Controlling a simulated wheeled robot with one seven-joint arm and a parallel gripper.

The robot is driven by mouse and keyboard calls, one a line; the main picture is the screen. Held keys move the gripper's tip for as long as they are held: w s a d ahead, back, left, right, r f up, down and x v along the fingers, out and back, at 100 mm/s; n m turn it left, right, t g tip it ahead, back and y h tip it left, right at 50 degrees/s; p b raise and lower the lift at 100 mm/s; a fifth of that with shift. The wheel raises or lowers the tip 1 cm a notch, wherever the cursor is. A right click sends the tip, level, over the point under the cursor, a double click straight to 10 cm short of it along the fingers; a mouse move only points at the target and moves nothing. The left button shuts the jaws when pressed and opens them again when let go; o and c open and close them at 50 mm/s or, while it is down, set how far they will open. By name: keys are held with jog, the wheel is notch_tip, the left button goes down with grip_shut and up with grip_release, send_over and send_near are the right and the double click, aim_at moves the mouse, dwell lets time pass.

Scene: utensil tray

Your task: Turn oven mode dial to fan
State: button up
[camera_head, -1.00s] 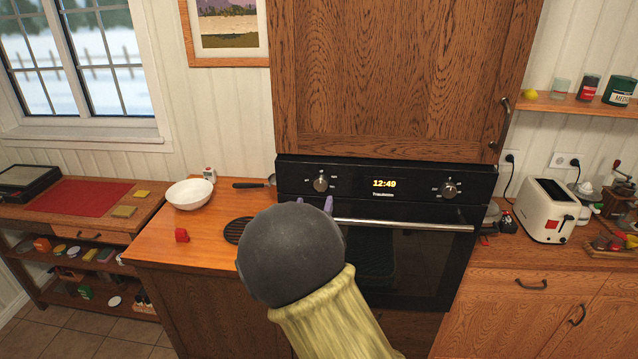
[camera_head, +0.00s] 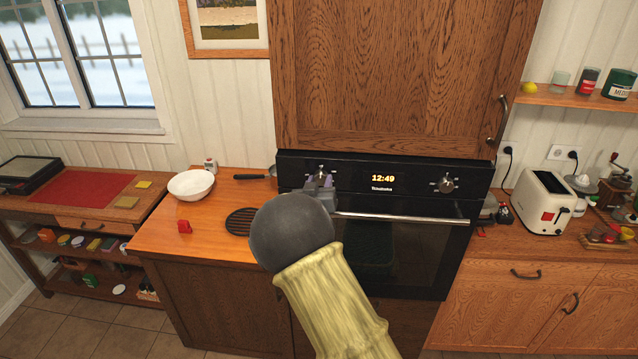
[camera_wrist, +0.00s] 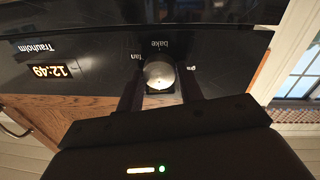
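The black oven (camera_head: 400,255) has a control panel with a clock reading 12:49 and two silver dials. The left dial (camera_head: 319,170) is partly hidden by my gripper (camera_head: 319,183) in the head view. In the wrist view this dial (camera_wrist: 160,75) sits between the two dark fingers of my gripper (camera_wrist: 160,88), with a finger on each side and gaps showing. The wrist picture is upside down; "fan" is printed left of the dial, "bake" above it and a partly hidden label at right. I cannot clearly tell where the dial points.
The right dial (camera_head: 447,184) is clear of my arm. The oven handle (camera_head: 405,221) runs below the panel. A white bowl (camera_head: 191,185), a red block (camera_head: 184,227) and a pan (camera_head: 258,175) are on the left counter. A toaster (camera_head: 545,200) stands at right.

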jog(key=shift+c, duration=1)
